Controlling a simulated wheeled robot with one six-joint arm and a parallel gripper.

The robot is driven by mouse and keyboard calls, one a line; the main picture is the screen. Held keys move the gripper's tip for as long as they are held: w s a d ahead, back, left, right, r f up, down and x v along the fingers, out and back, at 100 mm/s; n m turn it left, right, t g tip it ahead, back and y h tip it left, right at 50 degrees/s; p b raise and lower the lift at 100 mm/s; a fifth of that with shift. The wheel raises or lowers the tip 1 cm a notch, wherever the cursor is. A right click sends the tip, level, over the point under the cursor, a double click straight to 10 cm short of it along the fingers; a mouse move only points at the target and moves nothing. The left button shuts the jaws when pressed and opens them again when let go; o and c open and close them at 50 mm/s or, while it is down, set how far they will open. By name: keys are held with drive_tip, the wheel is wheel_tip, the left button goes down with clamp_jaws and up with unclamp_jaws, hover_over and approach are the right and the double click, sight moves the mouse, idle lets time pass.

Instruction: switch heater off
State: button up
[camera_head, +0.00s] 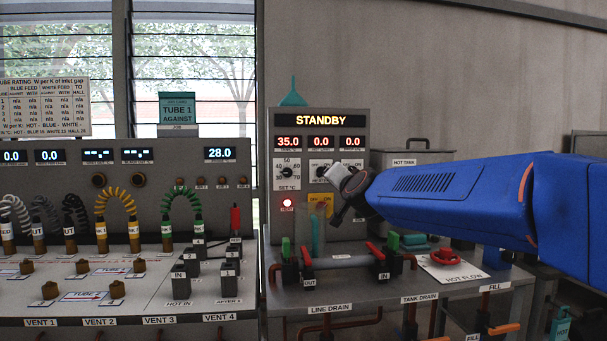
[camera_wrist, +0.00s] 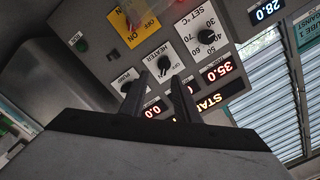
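The heater knob, a black knob on a white plate marked HEATER (camera_wrist: 165,66), shows in the wrist view just beyond my fingertips. In the head view the heater plate (camera_head: 318,168) is partly covered by my gripper (camera_head: 340,180). My gripper also shows in the wrist view (camera_wrist: 162,79), with its two dark fingers apart and nothing seen held between them. I cannot tell whether they touch the knob. The panel display (camera_head: 320,120) reads STANDBY, with 35.0, 0.0 and 0.0 beneath. A red lamp (camera_head: 287,203) marked HEAT is lit.
The SET °C dial (camera_head: 289,173) sits left of the heater plate. A yellow ON/OFF switch plate (camera_head: 320,203) lies below it. Red-handled and green-handled valves stand on the bench under the panel. A red HOT FLOW handwheel (camera_head: 447,255) lies below my arm.

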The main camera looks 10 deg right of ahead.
sight(322, 172)
drive_tip(key=w, duration=1.1)
drive_tip(key=shift+a+r+m+h, duration=0.3)
drive_tip(key=shift+a+r, duration=0.05)
drive_tip(key=shift+r, duration=0.1)
drive_tip(key=shift+w, duration=0.1)
drive_tip(key=shift+c, duration=0.2)
clamp_jaws()
idle(0.9)
